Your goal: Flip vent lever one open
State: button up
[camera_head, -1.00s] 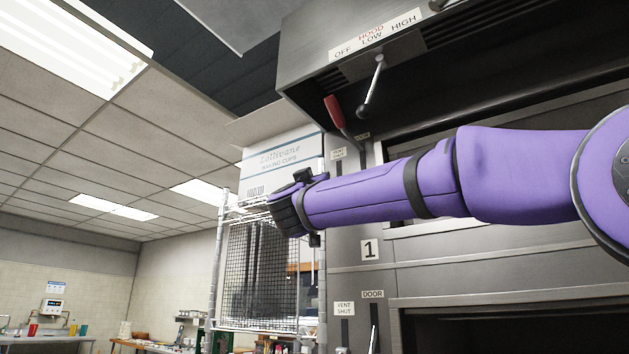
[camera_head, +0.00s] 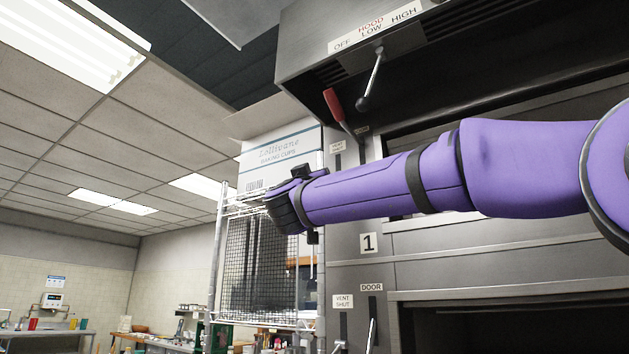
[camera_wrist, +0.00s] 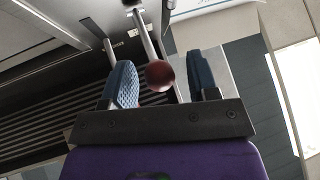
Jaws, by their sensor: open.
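My gripper (camera_wrist: 162,72) is open, with its two blue fingers apart in the wrist view. A dark red rounded knob (camera_wrist: 160,75) on a metal rod shows between the fingers; I cannot tell whether anything touches it. In the head view the black gripper body (camera_head: 286,206) is left of the oven front, and its fingertips are hidden. A red-handled lever (camera_head: 334,104) sticks up by the upper vent label (camera_head: 338,147). A lower "VENT SHUT" label (camera_head: 343,301) sits above a slot, below the number 1 plate (camera_head: 368,243). I cannot tell which lever is number one.
The hood lever (camera_head: 370,82) with a dark knob hangs under the OFF/LOW/HIGH plate (camera_head: 374,28). A baking cups box (camera_head: 285,150) stands on a wire rack (camera_head: 219,270) left of the oven. A DOOR label (camera_head: 371,287) is beside the lower vent label.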

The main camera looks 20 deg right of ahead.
jog(key=v, duration=0.9)
jog(key=shift+s+a+f, duration=0.15)
jog(key=shift+s+f, duration=0.05)
jog(key=shift+f, duration=0.05)
